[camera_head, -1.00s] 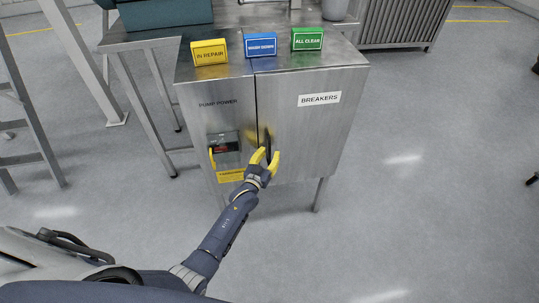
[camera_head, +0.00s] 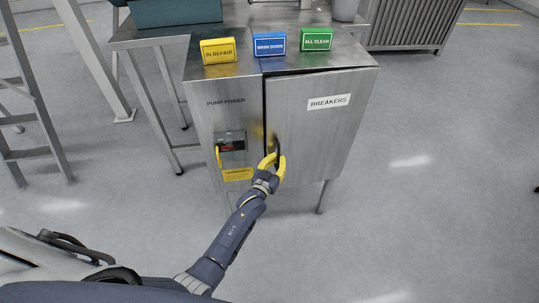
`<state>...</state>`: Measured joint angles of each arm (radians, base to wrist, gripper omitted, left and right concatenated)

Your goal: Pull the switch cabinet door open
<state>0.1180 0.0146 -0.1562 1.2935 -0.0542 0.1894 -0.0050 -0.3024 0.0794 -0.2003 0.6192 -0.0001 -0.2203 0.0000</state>
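The steel switch cabinet (camera_head: 222,100) stands ahead, with a plain left front marked PUMP POWER and a door (camera_head: 315,130) marked BREAKERS on the right. The door is slightly ajar: a dark gap shows along its left edge and top. Its dark upright handle (camera_head: 277,148) is near that left edge, partly covered by my fingers. My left gripper (camera_head: 274,161) has its yellow fingers around the handle and appears shut on it. My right gripper is not in view.
Yellow, blue and green sign blocks (camera_head: 269,44) stand on the cabinet top. A switch with a yellow lever (camera_head: 220,155) is left of the door. A ladder (camera_head: 35,110) stands at the left. The floor (camera_head: 430,190) right of the cabinet is clear.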

